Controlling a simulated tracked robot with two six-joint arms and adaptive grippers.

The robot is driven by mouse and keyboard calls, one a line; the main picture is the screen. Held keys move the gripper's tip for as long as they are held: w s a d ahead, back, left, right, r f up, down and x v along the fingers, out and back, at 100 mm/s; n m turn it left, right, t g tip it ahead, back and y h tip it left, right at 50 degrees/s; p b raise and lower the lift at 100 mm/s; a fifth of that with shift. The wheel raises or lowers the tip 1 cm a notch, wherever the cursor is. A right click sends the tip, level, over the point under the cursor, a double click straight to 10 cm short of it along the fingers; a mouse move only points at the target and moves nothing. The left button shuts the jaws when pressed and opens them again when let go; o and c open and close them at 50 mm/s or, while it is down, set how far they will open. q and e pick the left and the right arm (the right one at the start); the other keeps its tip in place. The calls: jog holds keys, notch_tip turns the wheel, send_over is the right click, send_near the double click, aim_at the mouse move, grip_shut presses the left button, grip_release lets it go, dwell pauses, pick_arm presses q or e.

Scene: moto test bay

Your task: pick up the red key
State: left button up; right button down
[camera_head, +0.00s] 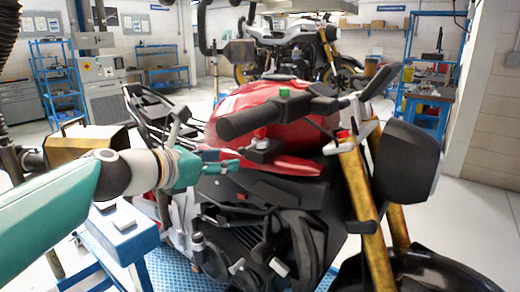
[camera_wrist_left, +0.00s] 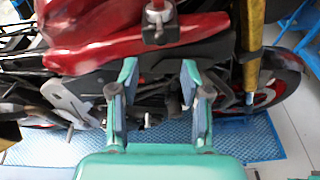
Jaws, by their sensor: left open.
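A small red key (camera_head: 261,132) stands up from a black block (camera_head: 264,150) on the red motorcycle (camera_head: 305,118), below the left handlebar grip. In the left wrist view a small red piece (camera_wrist_left: 158,35), apparently the key, shows at the top centre against a dark block. My left gripper (camera_head: 232,161) is just left of the block and a little lower, its fingers pointing right. In the wrist view its two fingers (camera_wrist_left: 158,82) stand apart with nothing held between them. It is apart from the key.
The black handlebar grip (camera_head: 252,119) sits close above the key. Gold fork tubes (camera_head: 362,200) and a dark headlamp (camera_head: 405,160) are to the right. A blue stool (camera_head: 125,240) is below my left arm. Another motorcycle (camera_head: 295,48) stands behind.

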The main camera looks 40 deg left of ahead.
aim_at(257, 132)
pick_arm(q)
notch_tip(257, 132, up, 5)
jog(key=s+n+t, duration=0.1)
jog(key=s, duration=0.2)
jog(key=w, duration=0.5)
jog(key=w+f, duration=0.1)
jog(key=w, duration=0.5)
jog(key=w+a+f+p, duration=0.1)
jog(key=w, duration=0.4)
jog(key=shift+w+a+f, duration=0.1)
jog(key=shift+w+f, duration=0.15)
jog(key=shift+s, duration=0.1)
grip_shut()
